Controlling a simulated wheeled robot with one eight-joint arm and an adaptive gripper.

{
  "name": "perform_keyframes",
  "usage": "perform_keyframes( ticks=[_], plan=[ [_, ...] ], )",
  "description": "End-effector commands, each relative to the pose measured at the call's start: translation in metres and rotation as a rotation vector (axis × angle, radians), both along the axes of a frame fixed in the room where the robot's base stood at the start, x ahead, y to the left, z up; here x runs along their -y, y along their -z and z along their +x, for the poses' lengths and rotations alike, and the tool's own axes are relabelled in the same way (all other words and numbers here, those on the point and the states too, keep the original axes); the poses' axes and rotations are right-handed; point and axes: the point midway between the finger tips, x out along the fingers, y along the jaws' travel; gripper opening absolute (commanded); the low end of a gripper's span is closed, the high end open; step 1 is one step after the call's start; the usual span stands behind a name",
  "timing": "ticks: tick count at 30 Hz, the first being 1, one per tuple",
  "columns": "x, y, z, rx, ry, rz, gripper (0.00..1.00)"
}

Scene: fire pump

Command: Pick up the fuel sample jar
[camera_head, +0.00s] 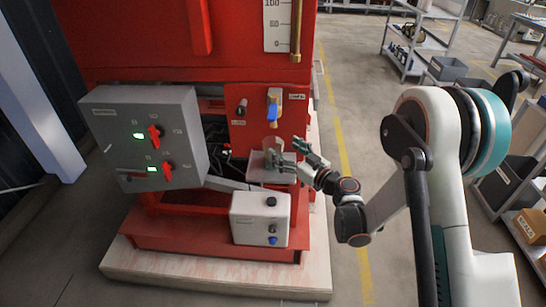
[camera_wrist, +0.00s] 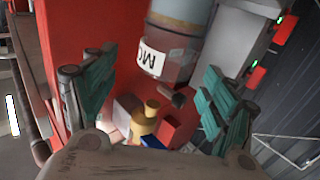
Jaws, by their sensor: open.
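The fuel sample jar (camera_head: 273,146) is a small clear-looking cylinder on a small grey shelf (camera_head: 264,174) on the red panel. It sits below a brass tap (camera_head: 274,97) with a blue handle. In the wrist view the jar (camera_wrist: 182,42) appears large at the top, with a white lettered label and a pale blue band. My gripper (camera_head: 290,157) is close to the jar, at its right and front, and partly hides it. In the wrist view its teal fingers (camera_wrist: 157,90) are spread on either side of the jar's near end. I see no grip on it.
A grey control box (camera_head: 147,137) with red knobs and green lights stands left of the shelf. A white box (camera_head: 260,217) is mounted below it. The red housing (camera_head: 140,45) rises behind. Open floor with a yellow line (camera_head: 343,150) lies to the right, with shelving beyond.

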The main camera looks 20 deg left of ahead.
Motion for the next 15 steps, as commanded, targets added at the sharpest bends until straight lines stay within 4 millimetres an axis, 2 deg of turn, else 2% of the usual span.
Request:
perform_keyframes(
  ticks=[5,15],
  plan=[
    [-0.009,0.0,0.004,0.0,0.0,0.0,0.78],
    [-0.049,-0.003,0.021,0.0,-0.001,0.0,0.78]
  ],
)
